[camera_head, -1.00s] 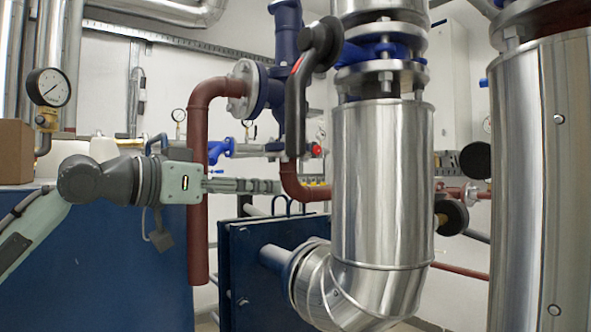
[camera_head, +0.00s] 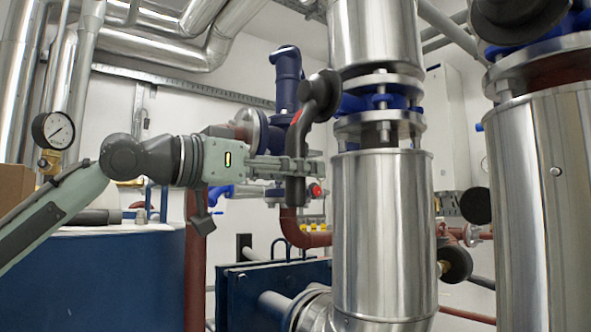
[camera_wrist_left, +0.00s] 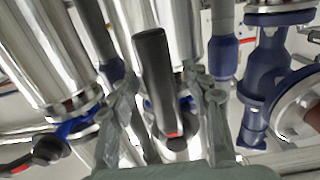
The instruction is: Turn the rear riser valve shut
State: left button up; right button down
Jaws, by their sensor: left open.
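The rear riser valve has a black lever handle (camera_head: 297,135) in the middle of the head view, beside the blue valve body (camera_head: 378,103) on the insulated riser. The lever hangs downward from its hub and carries a red mark. My left gripper (camera_head: 298,168) reaches in from the left at the lever's lower part. In the left wrist view, the black lever (camera_wrist_left: 153,75) lies between the two spread fingers of my left gripper (camera_wrist_left: 162,88). The fingers are open, and I cannot tell whether either touches the lever. My right gripper is not in view.
A shiny insulated riser (camera_head: 383,230) stands just right of the lever, with another large clad pipe (camera_head: 550,190) farther right. A blue flanged pipe (camera_head: 287,75) is behind the lever. A dark blue tank (camera_head: 95,275) and a pressure gauge (camera_head: 54,130) are at left.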

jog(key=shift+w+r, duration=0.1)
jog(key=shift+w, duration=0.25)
pick_arm(q)
grip_shut()
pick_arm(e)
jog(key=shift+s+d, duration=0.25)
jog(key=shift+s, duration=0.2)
pick_arm(q)
jog(key=shift+d, duration=0.1)
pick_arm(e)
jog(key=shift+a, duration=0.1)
